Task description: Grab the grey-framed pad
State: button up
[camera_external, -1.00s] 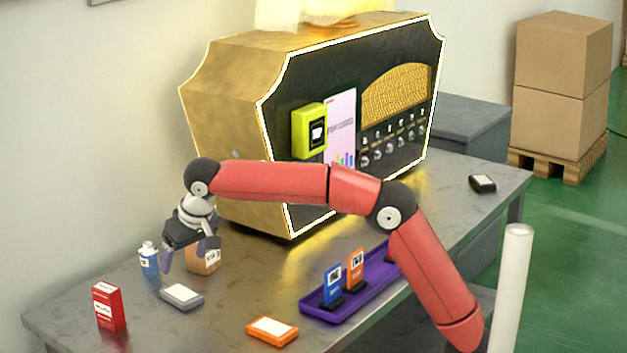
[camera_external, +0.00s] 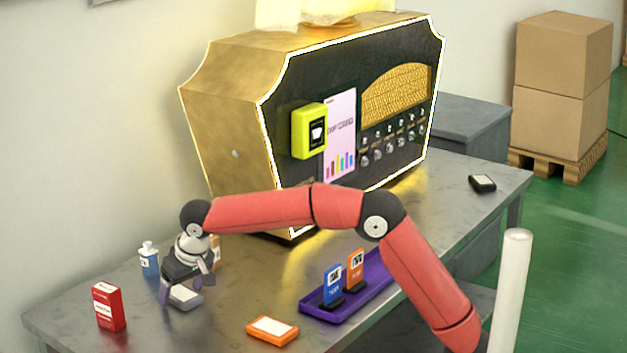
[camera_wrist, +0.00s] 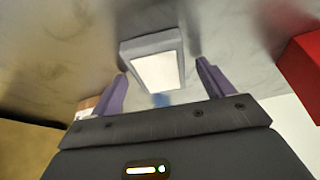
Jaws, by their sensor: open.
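The grey-framed pad (camera_external: 186,297) lies flat on the metal table, a small grey block with a pale top. It also shows in the wrist view (camera_wrist: 155,65), ahead of the fingers and roughly centred between them. My gripper (camera_external: 184,285) is just above the pad, pointing down, with its purple fingers apart. In the wrist view my gripper (camera_wrist: 160,88) is open and empty, with the two fingers either side of the pad's near end. Whether a finger touches the pad cannot be told. Part of the pad is hidden behind my gripper in the external view.
A red box (camera_external: 108,307) stands left of the pad. A white-capped blue bottle (camera_external: 149,261) and a mostly hidden brown box (camera_external: 215,252) stand behind. An orange-framed pad (camera_external: 272,331) and a purple tray (camera_external: 325,309) are to the right. The gold machine (camera_external: 238,150) stands at the back.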

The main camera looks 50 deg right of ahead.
jog(key=shift+r, duration=0.1)
jog(key=c, duration=1.1)
jog(key=shift+o, duration=0.2)
